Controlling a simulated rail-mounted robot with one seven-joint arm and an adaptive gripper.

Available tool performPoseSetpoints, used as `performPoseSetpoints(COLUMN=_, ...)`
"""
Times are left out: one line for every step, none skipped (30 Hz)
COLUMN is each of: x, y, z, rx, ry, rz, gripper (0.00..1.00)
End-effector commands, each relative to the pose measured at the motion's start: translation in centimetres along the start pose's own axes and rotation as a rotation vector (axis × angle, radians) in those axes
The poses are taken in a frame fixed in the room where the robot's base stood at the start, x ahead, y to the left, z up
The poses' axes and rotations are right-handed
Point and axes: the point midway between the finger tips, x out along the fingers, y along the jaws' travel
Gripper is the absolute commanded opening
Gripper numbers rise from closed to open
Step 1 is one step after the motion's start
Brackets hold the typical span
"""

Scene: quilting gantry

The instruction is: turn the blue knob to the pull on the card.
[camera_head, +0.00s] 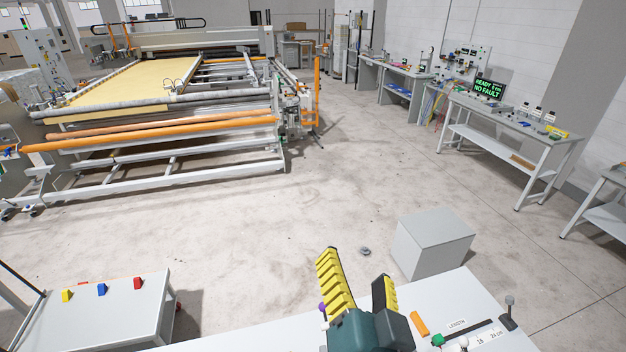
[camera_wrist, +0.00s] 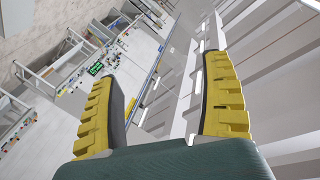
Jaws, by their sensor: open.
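A small blue knob (camera_head: 101,289) stands on the pale table at the lower left in the head view, between a yellow knob (camera_head: 67,295) and a red knob (camera_head: 138,283). Its pointing direction is too small to tell. I cannot make out a card with a pull on it. My gripper (camera_head: 356,270) is open, with yellow ribbed fingers apart and nothing between them. It is above the front table, well to the right of the blue knob. The wrist view shows both fingers (camera_wrist: 160,75) spread; the blue knob cannot be made out there.
The front table holds an orange block (camera_head: 419,323), a LENGTH label (camera_head: 457,324) and a dark-topped lever (camera_head: 509,312). A grey box (camera_head: 432,246) stands behind it. A green-lettered screen (camera_head: 489,88) reads READY and NO FAULT. The quilting frame (camera_head: 170,123) is far left; the middle floor is mostly clear.

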Motion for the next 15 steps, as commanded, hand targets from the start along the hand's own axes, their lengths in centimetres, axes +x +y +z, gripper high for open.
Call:
performPoseSetpoints(x=-1.9, y=-2.8, z=-2.8, rx=-0.084, ry=0.096, rz=-0.077, gripper=0.81)
performPoseSetpoints(x=-3.1, y=-4.0, z=-4.3, rx=-0.141, ry=0.156, rz=-0.112, gripper=0.81)
performPoseSetpoints(x=-4.8, y=-5.1, z=-6.2, rx=-0.220, ry=0.236, rz=-0.143, gripper=0.81)
performPoseSetpoints(x=-6.1, y=-5.8, z=-7.3, rx=-0.283, ry=0.294, rz=-0.159, gripper=0.81)
performPoseSetpoints(x=-7.3, y=-6.4, z=-8.3, rx=-0.347, ry=0.348, rz=-0.170, gripper=0.81)
performPoseSetpoints(x=-8.4, y=-7.0, z=-9.3, rx=-0.426, ry=0.405, rz=-0.175, gripper=0.81)
performPoseSetpoints(x=-8.6, y=-7.2, z=-9.6, rx=-0.473, ry=0.427, rz=-0.172, gripper=0.81)
performPoseSetpoints(x=-8.6, y=-7.3, z=-9.7, rx=-0.511, ry=0.439, rz=-0.166, gripper=0.81)
performPoseSetpoints(x=-8.6, y=-7.3, z=-9.9, rx=-0.547, ry=0.450, rz=-0.160, gripper=0.81)
performPoseSetpoints(x=-8.7, y=-7.4, z=-9.9, rx=-0.565, ry=0.454, rz=-0.157, gripper=0.81)
performPoseSetpoints(x=-8.7, y=-7.4, z=-9.9, rx=-0.577, ry=0.456, rz=-0.154, gripper=0.81)
performPoseSetpoints(x=-8.6, y=-7.4, z=-9.9, rx=-0.583, ry=0.455, rz=-0.153, gripper=0.81)
performPoseSetpoints(x=-8.6, y=-7.3, z=-9.9, rx=-0.584, ry=0.455, rz=-0.152, gripper=0.81)
performPoseSetpoints(x=-8.6, y=-7.3, z=-9.9, rx=-0.583, ry=0.455, rz=-0.152, gripper=0.81)
performPoseSetpoints(x=-8.6, y=-7.3, z=-9.9, rx=-0.583, ry=0.454, rz=-0.152, gripper=0.81)
